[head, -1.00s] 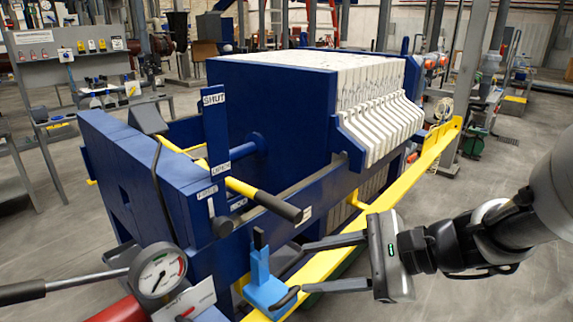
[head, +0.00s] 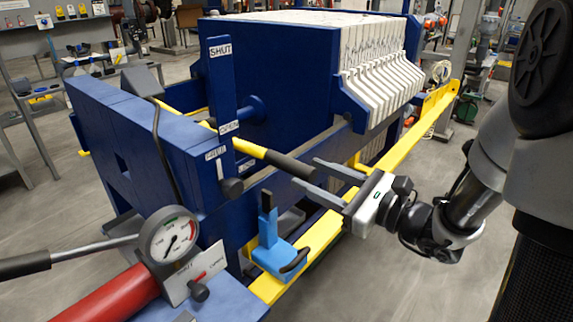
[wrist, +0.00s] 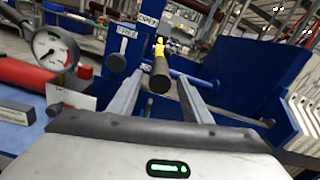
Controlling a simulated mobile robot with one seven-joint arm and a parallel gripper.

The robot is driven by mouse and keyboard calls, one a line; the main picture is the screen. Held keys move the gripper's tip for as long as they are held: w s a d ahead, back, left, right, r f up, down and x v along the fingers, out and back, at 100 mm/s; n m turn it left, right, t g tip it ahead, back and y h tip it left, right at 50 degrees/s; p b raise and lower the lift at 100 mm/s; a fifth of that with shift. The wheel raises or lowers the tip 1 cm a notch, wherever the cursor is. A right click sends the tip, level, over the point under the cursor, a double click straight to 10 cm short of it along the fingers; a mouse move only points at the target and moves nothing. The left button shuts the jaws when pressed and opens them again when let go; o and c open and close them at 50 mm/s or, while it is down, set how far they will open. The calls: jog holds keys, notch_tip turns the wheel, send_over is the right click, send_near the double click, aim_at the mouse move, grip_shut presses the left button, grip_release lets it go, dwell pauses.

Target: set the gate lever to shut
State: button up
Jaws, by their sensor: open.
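The gate lever is a yellow bar with a black grip (head: 285,163). It passes by an upright blue plate (head: 222,85) marked SHUT at the top and OPEN lower down, and lies at the OPEN end. My gripper (head: 305,171) is open, with its two fingers pointing at the grip from the right. The grip's end appears at or between the fingertips; contact cannot be told. In the wrist view the black grip (wrist: 160,76) shows between the spread fingers (wrist: 157,92), pointing toward the camera.
A small black knob (head: 232,187) with labels sits below the lever. A blue block with a black handle (head: 278,256) stands below my gripper by the yellow rail (head: 330,230). A gauge (head: 169,236) and red cylinder (head: 115,295) are at front left. White plates (head: 375,75) stand behind.

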aim_at(286, 164)
jog(key=x, duration=0.7)
jog(key=shift+w+a, duration=0.2)
jog(key=shift+a, duration=0.1)
grip_shut()
